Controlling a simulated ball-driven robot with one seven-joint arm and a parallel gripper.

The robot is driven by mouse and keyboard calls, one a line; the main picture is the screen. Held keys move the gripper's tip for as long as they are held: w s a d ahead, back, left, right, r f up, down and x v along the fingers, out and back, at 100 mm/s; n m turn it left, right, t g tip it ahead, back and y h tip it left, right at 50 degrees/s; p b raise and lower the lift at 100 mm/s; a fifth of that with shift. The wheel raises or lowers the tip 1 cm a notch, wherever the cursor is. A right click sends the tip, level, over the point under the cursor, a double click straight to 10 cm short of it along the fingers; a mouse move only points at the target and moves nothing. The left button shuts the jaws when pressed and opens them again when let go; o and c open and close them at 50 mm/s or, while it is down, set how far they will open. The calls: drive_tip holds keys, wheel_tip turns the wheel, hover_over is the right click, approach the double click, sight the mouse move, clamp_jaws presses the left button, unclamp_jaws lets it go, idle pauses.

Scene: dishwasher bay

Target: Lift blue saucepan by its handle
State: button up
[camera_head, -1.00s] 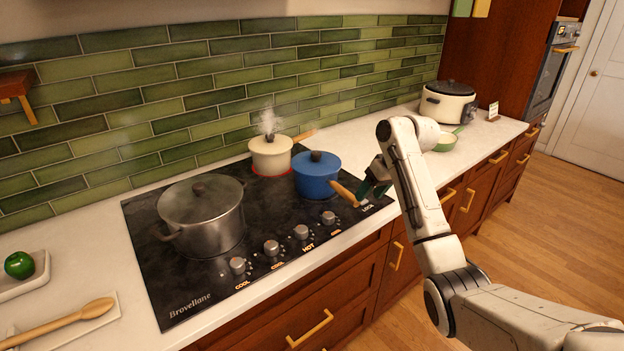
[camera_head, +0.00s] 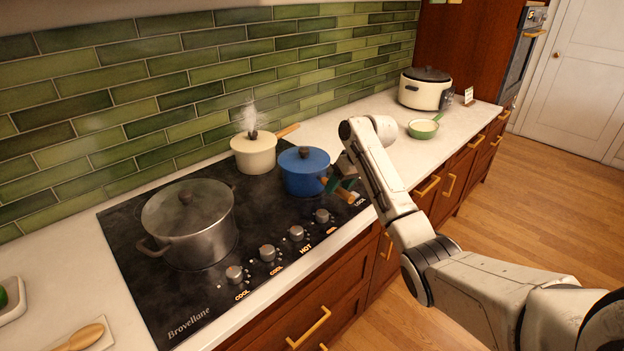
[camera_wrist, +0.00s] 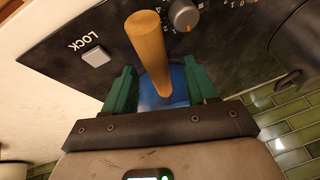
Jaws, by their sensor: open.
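My gripper (camera_head: 338,182) is at the handle. In the wrist view, the handle (camera_wrist: 150,52) runs between the two green fingers of my gripper (camera_wrist: 162,92), with a gap on each side. The jaws are open. Part of the blue pan (camera_wrist: 165,88) shows beneath the handle; most of it is hidden by my gripper.
A steaming cream saucepan (camera_head: 254,155) stands behind left of the blue one. A large steel pot (camera_head: 195,235) is on the left of the black cooktop (camera_head: 150,290). Knobs (camera_head: 297,233) line its front.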

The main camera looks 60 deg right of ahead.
drive_tip(key=shift+s+p+x, duration=0.1)
drive_tip(key=shift+p+x, duration=0.15)
drive_tip(key=shift+x, duration=0.95)
drive_tip(key=shift+s+p+x, duration=0.15)
drive_tip(key=shift+p+x, duration=0.1)
drive_tip(key=shift+x, duration=0.9)
drive_tip(key=shift+c, duration=0.5)
clamp_jaws()
drive_tip(key=shift+w+d+r, duration=0.1)
drive_tip(key=shift+r, duration=0.05)
